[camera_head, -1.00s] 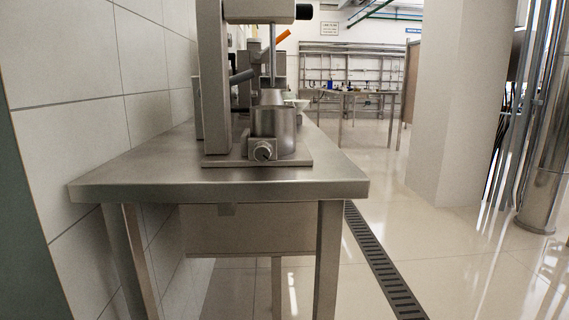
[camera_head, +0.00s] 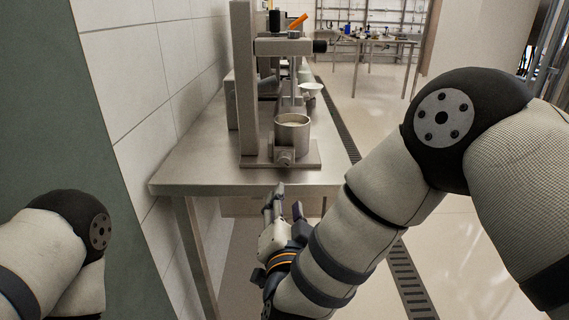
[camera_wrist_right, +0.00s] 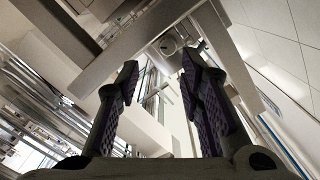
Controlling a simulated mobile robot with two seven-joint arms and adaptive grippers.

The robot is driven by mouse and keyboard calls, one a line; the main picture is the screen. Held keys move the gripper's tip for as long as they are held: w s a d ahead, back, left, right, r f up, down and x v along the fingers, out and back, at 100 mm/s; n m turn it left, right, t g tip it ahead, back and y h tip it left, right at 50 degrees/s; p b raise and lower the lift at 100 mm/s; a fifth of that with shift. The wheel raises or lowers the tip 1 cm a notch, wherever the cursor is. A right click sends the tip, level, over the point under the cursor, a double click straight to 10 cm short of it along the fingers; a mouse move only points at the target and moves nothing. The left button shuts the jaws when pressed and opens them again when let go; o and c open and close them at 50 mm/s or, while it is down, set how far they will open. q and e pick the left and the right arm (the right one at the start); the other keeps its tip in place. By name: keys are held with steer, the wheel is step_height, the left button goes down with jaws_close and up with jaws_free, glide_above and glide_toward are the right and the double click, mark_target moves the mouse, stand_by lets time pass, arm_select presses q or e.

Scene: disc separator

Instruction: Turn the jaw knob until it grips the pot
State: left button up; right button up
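The steel pot (camera_head: 292,132) stands upright on the base plate of the device at the front of the steel table. The jaw knob (camera_head: 285,158) is on the jaw block at the pot's near side. In the right wrist view the round knob (camera_wrist_right: 167,45) shows beyond the fingertips. My right gripper (camera_head: 274,196) is in front of the table's near edge, short of the knob and apart from it. In the right wrist view my right gripper (camera_wrist_right: 160,68) has its fingers spread with nothing between them. Whether the jaw touches the pot cannot be told. My left gripper is out of view.
A tiled wall (camera_head: 145,80) runs along the left. Open floor lies to the right.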

mark_target(285, 162)
steer(key=shift+m, duration=0.3)
steer(key=w, duration=0.3)
steer(key=w+b, duration=0.1)
steer(key=w, duration=0.3)
steer(key=w+r, duration=0.1)
steer(key=w, duration=0.3)
steer(key=shift+w+a+b, duration=0.1)
steer(key=shift+a+b, duration=0.05)
steer(key=shift+b, duration=0.25)
steer(key=shift+w+r, duration=0.2)
steer(key=shift+w, duration=0.4)
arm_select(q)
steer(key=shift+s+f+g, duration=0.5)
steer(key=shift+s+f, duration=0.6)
arm_select(e)
steer(key=shift+r, duration=0.1)
jaws_close()
